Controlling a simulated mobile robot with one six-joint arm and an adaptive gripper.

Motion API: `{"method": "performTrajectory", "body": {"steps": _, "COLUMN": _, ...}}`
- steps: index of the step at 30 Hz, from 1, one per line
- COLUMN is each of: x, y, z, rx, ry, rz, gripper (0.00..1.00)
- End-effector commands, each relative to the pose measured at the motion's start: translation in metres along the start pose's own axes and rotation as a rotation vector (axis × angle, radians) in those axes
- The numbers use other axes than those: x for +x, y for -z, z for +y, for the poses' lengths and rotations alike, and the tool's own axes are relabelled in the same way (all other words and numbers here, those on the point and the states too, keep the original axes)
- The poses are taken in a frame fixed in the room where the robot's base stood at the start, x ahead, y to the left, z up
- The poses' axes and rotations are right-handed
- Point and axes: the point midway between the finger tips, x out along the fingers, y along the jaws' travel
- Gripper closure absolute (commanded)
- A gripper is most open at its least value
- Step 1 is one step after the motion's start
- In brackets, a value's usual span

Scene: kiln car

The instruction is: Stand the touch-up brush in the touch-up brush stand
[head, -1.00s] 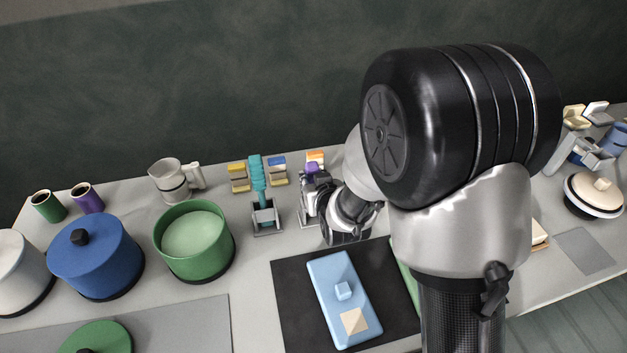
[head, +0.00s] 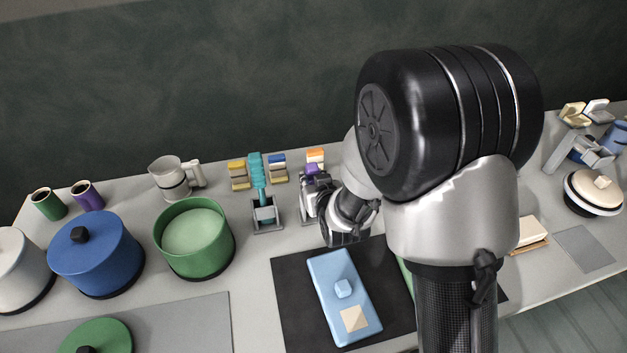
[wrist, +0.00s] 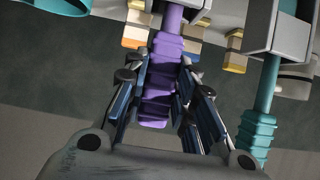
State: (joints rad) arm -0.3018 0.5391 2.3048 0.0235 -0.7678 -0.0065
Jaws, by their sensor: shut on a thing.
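The purple brush (head: 311,169) is held in my gripper (head: 320,184), at the back of the bench. In the wrist view the brush's ribbed handle (wrist: 160,85) sits between the two shut fingers, and its thinner shaft runs to the top edge. A grey stand (head: 307,212) is just below and beside the gripper, mostly covered by it; part of a grey stand also shows at the top of the wrist view (wrist: 214,14). The brush's lower end is out of sight, so I cannot tell how far it is inside the stand.
A teal brush (head: 256,175) stands in another grey stand (head: 267,214) just left of my gripper. Small coloured blocks (head: 238,176) stand behind. A green pot (head: 225,245) and a grey mug (head: 170,180) are further left. A blue box (head: 331,283) lies on a black mat in front.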

Motion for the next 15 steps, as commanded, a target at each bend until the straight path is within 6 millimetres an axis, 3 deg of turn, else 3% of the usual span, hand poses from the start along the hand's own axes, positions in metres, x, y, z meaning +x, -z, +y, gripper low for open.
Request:
{"method": "performTrajectory", "body": {"steps": 4, "x": 0.0, "y": 0.0006, "z": 0.0, "rx": 0.0, "ry": 0.0, "rz": 0.001, "gripper": 1.0}}
{"method": "performTrajectory", "body": {"steps": 5, "x": 0.0, "y": 0.0006, "z": 0.0, "rx": 0.0, "ry": 0.0, "rz": 0.001, "gripper": 0.75}}
{"method": "performTrajectory", "body": {"steps": 15, "x": -0.0001, "y": 0.0003, "z": 0.0, "rx": 0.0, "ry": 0.0, "rz": 0.0, "gripper": 0.52}}
